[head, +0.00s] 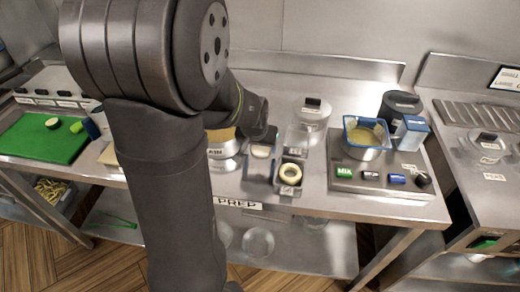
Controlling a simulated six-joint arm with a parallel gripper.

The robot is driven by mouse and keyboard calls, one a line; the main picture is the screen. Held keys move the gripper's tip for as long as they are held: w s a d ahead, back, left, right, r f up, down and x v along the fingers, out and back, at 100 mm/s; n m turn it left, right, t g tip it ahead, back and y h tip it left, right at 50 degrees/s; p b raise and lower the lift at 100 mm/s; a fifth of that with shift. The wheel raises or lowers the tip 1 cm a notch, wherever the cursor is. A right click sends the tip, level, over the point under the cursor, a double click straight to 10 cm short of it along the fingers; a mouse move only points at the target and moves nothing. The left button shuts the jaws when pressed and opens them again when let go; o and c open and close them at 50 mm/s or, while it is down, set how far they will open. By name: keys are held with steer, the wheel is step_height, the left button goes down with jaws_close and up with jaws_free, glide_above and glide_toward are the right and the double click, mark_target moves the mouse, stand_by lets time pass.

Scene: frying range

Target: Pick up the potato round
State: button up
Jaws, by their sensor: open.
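I cannot tell for sure which is the potato round. My gripper (269,135) is small and dark in this view, over the middle of the prep table behind my arm. It is open, and I see nothing held in it. It is well to the right of the board and apart from both pieces. My arm hides part of the table between them.
A bowl on a scale (226,147) stands beside my arm. A cream ring (290,172) sits in a small dark bin. The table's front edge bears a PREP label (238,203).

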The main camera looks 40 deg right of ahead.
steer(key=shift+w+d+f, duration=0.2)
steer(key=shift+f, duration=0.4)
steer(key=c, duration=0.5)
steer(key=shift+c, duration=0.2)
steer(key=shift+r, duration=0.1)
